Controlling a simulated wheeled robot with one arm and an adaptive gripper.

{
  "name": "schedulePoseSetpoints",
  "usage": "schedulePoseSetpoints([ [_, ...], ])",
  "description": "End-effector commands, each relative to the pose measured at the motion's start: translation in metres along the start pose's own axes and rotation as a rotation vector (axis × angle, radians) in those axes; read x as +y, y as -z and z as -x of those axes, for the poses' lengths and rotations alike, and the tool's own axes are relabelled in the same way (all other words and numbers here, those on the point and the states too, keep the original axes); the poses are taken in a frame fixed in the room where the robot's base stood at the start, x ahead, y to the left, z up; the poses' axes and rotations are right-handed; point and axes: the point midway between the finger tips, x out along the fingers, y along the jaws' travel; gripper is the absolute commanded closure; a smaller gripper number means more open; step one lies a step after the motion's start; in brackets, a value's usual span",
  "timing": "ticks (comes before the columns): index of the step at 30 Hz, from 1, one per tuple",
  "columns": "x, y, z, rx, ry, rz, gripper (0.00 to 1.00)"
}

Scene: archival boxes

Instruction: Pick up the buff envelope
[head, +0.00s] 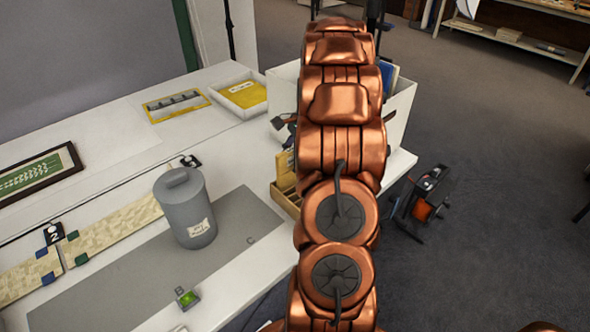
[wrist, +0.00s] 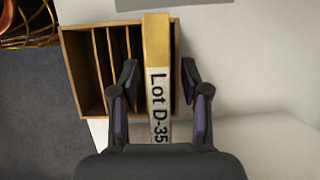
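The buff envelope (wrist: 156,42) stands on edge in the right part of a wooden slotted rack (wrist: 84,72). It carries a white label reading "Lot D-35". My gripper (wrist: 157,92) is open, with one dark finger on each side of the envelope and a visible gap on both sides. In the head view a buff piece (head: 284,166) shows upright in the rack (head: 284,198), partly hidden by my copper arm. My gripper is mostly hidden behind my arm there.
A grey lidded canister (head: 186,208) stands on a grey mat (head: 130,290) left of the rack. A white tray (head: 225,88) holds a yellow item. A white bin (head: 398,108) stands behind my arm at the table's edge. Dark floor lies to the right.

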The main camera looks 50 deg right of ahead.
Motion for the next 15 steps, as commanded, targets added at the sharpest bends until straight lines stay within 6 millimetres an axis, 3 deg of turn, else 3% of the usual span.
schedulePoseSetpoints([
  [15, 0.0000, -0.0001, 0.0000, -0.001, 0.000, 0.000, 1.00],
])
